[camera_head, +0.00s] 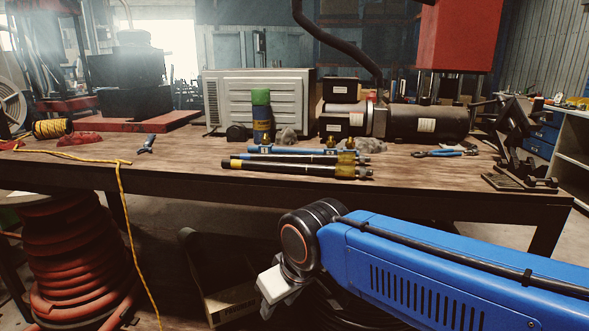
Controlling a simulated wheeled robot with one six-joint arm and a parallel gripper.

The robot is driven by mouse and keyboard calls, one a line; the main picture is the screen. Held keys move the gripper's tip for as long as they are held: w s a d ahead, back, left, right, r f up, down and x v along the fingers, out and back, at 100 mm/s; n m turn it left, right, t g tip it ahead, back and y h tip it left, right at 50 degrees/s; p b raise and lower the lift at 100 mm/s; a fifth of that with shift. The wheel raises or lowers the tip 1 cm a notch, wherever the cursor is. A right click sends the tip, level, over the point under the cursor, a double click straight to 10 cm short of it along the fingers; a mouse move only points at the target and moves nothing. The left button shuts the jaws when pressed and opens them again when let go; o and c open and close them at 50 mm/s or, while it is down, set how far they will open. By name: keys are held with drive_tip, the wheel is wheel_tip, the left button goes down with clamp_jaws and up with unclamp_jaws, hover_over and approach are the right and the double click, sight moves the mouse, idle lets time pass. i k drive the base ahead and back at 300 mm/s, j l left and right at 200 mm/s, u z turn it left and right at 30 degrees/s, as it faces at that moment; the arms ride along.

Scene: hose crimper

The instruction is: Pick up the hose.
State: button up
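A short black hose (290,168) with a yellow band at its left end and a brass-coloured fitting at its right end lies near the front edge of the wooden table (180,172). A similar dark piece (285,158) lies just behind it, partly hidden by it. My gripper (272,296) hangs low in front of the table, below the tabletop and well apart from the hose. Its fingers are small and partly cut off from clear view, so their opening cannot be made out.
A blue bar (300,150), a green-topped container (261,112) and blue-handled pliers (440,153) are on the table near the hose. A yellow cord (125,200) hangs over the front edge at left, above a red hose coil (75,250). The front-left tabletop is mostly clear.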

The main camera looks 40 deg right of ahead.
sight(341, 171)
drive_tip(key=z, duration=2.35)
drive_tip(key=u, duration=1.65)
drive_tip(key=k+l+u, duration=0.1)
drive_tip(key=l+u, duration=0.15)
drive_tip(key=u, duration=0.15)
drive_tip(key=k+l+u, duration=0.15)
drive_tip(key=u, duration=0.25)
